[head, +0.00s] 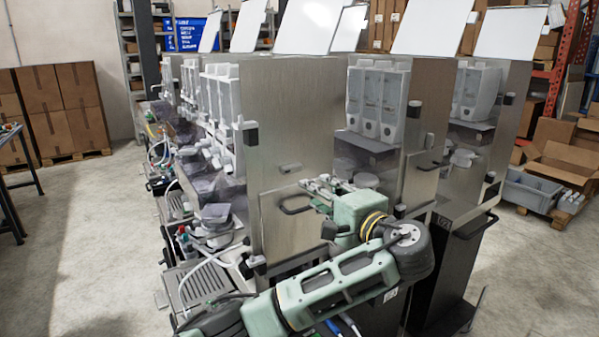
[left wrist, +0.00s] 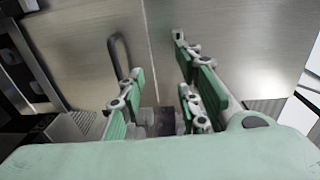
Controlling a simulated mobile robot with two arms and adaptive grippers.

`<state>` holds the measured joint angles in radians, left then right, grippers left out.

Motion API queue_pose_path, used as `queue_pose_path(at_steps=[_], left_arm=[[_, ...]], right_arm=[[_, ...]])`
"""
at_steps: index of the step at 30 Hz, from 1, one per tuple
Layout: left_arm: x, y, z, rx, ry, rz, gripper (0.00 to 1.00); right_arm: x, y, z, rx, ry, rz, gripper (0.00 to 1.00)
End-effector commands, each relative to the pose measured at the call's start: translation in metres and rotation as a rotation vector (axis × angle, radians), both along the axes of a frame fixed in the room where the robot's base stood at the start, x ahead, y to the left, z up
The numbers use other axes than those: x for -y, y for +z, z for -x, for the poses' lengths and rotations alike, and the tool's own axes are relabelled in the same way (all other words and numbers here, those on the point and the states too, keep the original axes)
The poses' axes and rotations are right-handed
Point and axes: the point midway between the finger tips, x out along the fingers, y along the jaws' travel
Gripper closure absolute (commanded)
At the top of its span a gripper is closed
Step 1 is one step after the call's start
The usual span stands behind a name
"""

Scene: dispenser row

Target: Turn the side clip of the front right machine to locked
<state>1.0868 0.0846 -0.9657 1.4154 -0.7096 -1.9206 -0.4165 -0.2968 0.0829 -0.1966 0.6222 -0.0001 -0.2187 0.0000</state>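Steel dispenser machines stand in a row. The nearest large side panel (head: 290,125) carries a black clip (head: 250,137), a small grey clip (head: 290,168) and a dark handle (head: 295,205). Another machine (head: 378,100) stands right of it. I cannot tell from the views which clip is the side clip or whether it is locked. My left gripper (head: 318,187) is in front of the lower part of the near panel, close to the handle. In the left wrist view its fingers (left wrist: 157,75) are apart and empty, facing a panel with a dark handle (left wrist: 118,55). My right gripper is not in view.
A further machine (head: 480,100) stands at the right. Drip trays (head: 205,283) and hoses stick out on the left of the row. Cardboard boxes (head: 60,100) are stacked at the far left, and a grey crate (head: 530,190) stands at the right.

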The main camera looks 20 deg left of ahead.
Motion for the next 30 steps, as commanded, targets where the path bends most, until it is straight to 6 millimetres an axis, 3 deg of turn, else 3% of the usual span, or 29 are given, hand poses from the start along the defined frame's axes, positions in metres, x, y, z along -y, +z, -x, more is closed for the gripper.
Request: queue_pose_path(at_steps=[2,6,18,30], left_arm=[[-0.001,0.019,0.001,0.028,0.02,-0.029,0.69],[-0.011,0.029,-0.004,0.038,0.035,-0.046,0.69],[-0.056,0.029,-0.04,0.037,0.032,-0.041,0.69],[-0.064,0.026,-0.046,0.038,0.029,-0.039,0.69]], right_arm=[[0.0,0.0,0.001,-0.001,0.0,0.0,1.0],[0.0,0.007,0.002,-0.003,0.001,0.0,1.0],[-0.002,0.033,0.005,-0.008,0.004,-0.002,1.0],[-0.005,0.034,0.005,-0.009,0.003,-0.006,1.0]])
